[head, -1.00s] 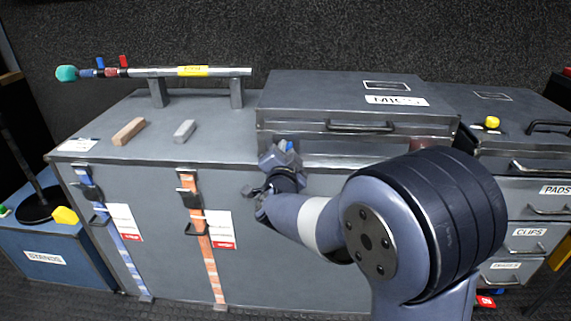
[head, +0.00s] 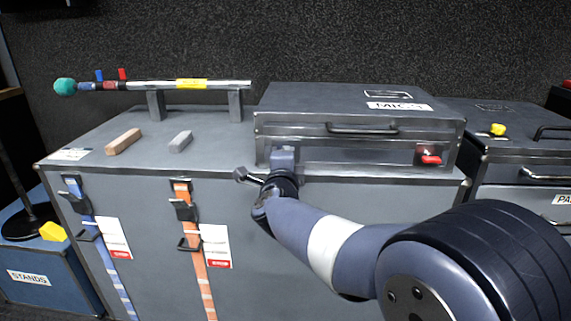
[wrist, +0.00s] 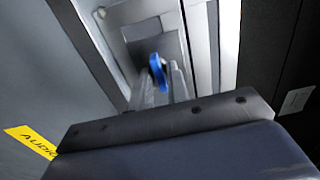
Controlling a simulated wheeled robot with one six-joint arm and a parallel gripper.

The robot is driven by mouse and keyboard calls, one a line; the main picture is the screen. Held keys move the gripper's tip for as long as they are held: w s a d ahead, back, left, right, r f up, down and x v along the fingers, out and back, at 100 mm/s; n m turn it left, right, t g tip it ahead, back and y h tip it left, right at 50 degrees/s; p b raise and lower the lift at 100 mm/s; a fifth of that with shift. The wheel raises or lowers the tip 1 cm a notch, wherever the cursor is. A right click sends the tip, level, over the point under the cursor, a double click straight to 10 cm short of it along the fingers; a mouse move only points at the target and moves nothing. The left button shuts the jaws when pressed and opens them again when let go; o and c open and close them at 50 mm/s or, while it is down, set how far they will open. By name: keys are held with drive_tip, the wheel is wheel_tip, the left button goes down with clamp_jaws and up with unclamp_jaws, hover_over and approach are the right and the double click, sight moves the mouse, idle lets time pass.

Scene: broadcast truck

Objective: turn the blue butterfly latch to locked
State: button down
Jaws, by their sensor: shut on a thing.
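The blue butterfly latch (wrist: 158,72) shows in the wrist view as a small blue wing on a grey plate, between my gripper's fingers. My gripper (wrist: 163,85) is shut on it. In the head view my gripper (head: 283,158) is at the left front of the grey case labelled MICS (head: 330,97), and it hides the latch there. The exact angle of the latch wing is hard to tell.
A red latch (head: 430,158) sits on the right front of the MICS case, near a black handle (head: 361,129). A microphone boom (head: 150,86) rests on supports at left. A brown block (head: 124,141) and a grey block (head: 180,141) lie on the long case.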

idle(0.3)
drive_tip(key=c, duration=1.6)
unclamp_jaws()
drive_tip(key=shift+o, duration=0.2)
drive_tip(key=s+p, duration=0.2)
drive_tip(key=s, duration=0.8)
drive_tip(key=shift+s+a, duration=0.15)
drive_tip(key=shift+s, duration=0.25)
drive_tip(key=shift+w, duration=0.1)
